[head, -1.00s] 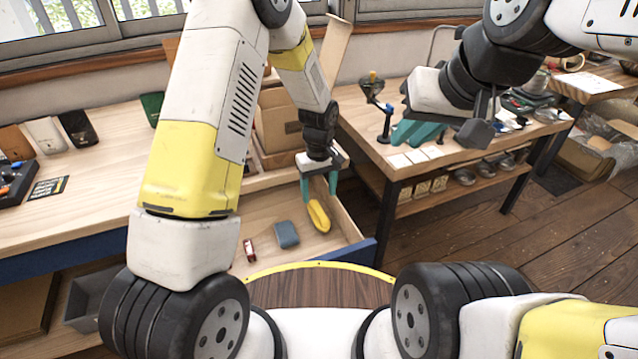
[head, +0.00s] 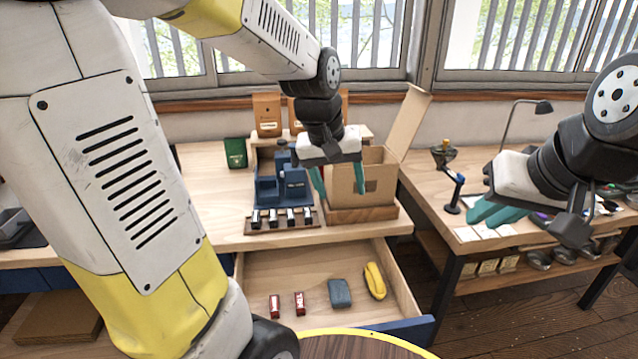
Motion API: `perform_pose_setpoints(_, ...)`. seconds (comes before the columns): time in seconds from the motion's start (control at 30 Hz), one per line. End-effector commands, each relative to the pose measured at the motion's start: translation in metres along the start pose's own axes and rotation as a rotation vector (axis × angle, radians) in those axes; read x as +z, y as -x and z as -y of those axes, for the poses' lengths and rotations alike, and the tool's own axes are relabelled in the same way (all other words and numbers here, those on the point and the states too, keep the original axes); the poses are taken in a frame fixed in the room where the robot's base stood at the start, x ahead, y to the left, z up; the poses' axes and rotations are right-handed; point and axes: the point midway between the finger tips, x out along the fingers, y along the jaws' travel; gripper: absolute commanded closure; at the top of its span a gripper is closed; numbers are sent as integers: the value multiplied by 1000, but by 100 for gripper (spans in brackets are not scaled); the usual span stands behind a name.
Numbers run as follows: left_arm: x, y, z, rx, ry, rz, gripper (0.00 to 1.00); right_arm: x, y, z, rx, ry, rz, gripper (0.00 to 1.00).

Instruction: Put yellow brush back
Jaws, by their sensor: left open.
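The yellow brush (head: 375,281) lies in the open wooden drawer (head: 262,268), near its right wall. My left gripper (head: 340,183) is open and empty, with its teal fingers spread. It hangs above and behind the drawer, in front of the open cardboard box, apart from the brush. My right gripper (head: 492,214) is over the right-hand table, far from the brush. Its teal fingers overlap in this view, so its opening is unclear.
Also in the drawer are a blue-grey block (head: 339,293) and two small red items (head: 299,303). On the bench stand a blue machine (head: 284,184), a rack of small tins (head: 282,222) and the cardboard box (head: 376,189).

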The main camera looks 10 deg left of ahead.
Motion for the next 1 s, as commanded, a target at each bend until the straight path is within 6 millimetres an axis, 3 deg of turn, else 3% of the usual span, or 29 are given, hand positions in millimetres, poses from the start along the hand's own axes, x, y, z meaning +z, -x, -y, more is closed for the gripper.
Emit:
perform_pose_setpoints(0.03, 10, 20, 8, 13, -19, -36, 37, 0, 0, 0, 0, 0, 0, 81)
perform_pose_setpoints(0.1, 24, 40, 16, 26, -55, -76, 37, 0, 0, 0, 0, 0, 0, 81)
perform_pose_setpoints(0.3, 66, 79, 34, 44, -150, -179, 37, 0, 0, 0, 0, 0, 0, 81)
perform_pose_setpoints(0.53, 91, 93, 42, 44, -208, -235, 37, 0, 0, 0, 0, 0, 0, 81)
perform_pose_setpoints(1.0, 93, 94, 42, 44, -214, -239, 37, 0, 0, 0, 0, 0, 0, 81)
